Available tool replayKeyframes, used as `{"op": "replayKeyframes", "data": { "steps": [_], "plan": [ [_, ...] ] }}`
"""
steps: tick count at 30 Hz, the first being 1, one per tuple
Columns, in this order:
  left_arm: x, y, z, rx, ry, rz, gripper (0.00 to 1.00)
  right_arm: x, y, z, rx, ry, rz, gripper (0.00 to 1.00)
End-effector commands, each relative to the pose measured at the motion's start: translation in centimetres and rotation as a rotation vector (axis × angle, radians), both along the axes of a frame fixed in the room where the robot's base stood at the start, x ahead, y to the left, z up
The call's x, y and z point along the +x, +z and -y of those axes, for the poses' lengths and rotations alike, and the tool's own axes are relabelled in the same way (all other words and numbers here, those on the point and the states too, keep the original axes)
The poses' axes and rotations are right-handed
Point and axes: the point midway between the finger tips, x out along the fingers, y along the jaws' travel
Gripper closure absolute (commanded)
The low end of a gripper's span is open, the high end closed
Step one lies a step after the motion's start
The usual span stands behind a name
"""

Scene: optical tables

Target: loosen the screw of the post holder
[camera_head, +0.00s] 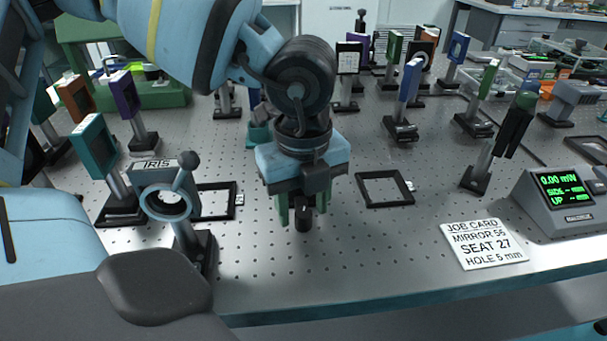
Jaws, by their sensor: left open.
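My left gripper (302,207) reaches down over the middle of the optical table (340,265), with its green fingers apart. A short dark cylinder (303,220) shows between the fingers; I cannot tell whether it is part of the gripper or a post holder. No post holder screw can be made out, and the gripper hides the table right behind it. Several mounts on posts stand around, among them a teal one (95,150) at the left and a blue one (410,80) behind to the right. My right gripper is not in view.
The iris mount (166,203) stands close left of the gripper. Black square frames (240,201) and (362,202) lie flat on either side. A job card (483,244) and a meter with a green display (560,205) are at the right. The front middle is clear.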

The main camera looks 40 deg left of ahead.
Motion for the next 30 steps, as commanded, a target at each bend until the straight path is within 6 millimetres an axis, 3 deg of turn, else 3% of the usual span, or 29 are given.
{"op": "replayKeyframes", "data": {
  "steps": [6,15,25,30],
  "plan": [
    [0.0,-1.7,0.0,-0.001,0.000,0.000,0.54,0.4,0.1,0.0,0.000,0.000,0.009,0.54],
    [0.0,-1.8,0.0,0.000,0.000,0.001,0.55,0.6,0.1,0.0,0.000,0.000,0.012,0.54],
    [0.0,-1.8,0.0,0.000,0.000,0.001,0.99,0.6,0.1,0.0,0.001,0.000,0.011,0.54],
    [0.1,-1.9,0.0,0.000,-0.032,0.001,0.99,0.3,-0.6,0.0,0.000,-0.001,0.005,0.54]
  ]
}}
